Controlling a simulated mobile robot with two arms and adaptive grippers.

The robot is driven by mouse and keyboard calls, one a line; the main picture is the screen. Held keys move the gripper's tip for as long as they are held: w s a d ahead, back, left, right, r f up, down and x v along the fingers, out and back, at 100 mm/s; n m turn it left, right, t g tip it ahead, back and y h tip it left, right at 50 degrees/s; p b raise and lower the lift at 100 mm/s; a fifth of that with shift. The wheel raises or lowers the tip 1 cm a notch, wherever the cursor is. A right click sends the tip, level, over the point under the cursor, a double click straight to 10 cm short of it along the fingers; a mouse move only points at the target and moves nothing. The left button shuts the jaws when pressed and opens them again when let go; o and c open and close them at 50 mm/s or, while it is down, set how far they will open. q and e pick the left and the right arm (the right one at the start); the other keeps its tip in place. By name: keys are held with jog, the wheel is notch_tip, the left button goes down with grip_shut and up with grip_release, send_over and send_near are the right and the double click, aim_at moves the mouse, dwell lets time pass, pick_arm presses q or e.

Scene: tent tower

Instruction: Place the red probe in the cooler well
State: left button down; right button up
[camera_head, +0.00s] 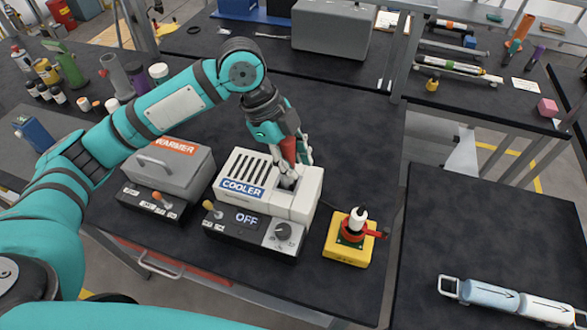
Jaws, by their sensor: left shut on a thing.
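The cooler (239,184) is a white box with vents on top, a dark front panel reading OFF, a lever and a knob. Its well (288,183) is an opening in the right part of its top. My left gripper (289,168) points down right above the well. It is shut on the red probe (289,148), whose red part shows between the fingers. The probe's lower end is hidden by the fingers and the well's edge, so I cannot tell how far it is inside. My right gripper is not in view.
The grey warmer (177,163) stands left of the cooler. A yellow base (345,248) with a red and white fitting stands to its right. Bottles and tubes (128,78) crowd the left. The table behind the cooler is mostly clear.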

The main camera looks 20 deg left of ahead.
pick_arm(q)
notch_tip(320, 180, down, 3)
jog(key=shift+w+f, duration=0.15)
jog(key=shift+f, duration=0.05)
jog(key=c, duration=1.5)
grip_release()
jog(key=shift+f, duration=0.15)
jog(key=shift+c, duration=0.2)
jog(key=o, duration=0.5)
jog(key=shift+c, duration=0.2)
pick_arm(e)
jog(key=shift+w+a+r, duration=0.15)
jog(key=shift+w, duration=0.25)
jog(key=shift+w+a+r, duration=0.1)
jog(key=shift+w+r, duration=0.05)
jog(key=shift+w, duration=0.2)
pick_arm(q)
jog(key=shift+a+r, duration=0.15)
jog(key=shift+r, duration=0.4)
jog(key=b+v, duration=0.1)
jog(key=v, duration=1)
jog(key=shift+b, duration=0.3)
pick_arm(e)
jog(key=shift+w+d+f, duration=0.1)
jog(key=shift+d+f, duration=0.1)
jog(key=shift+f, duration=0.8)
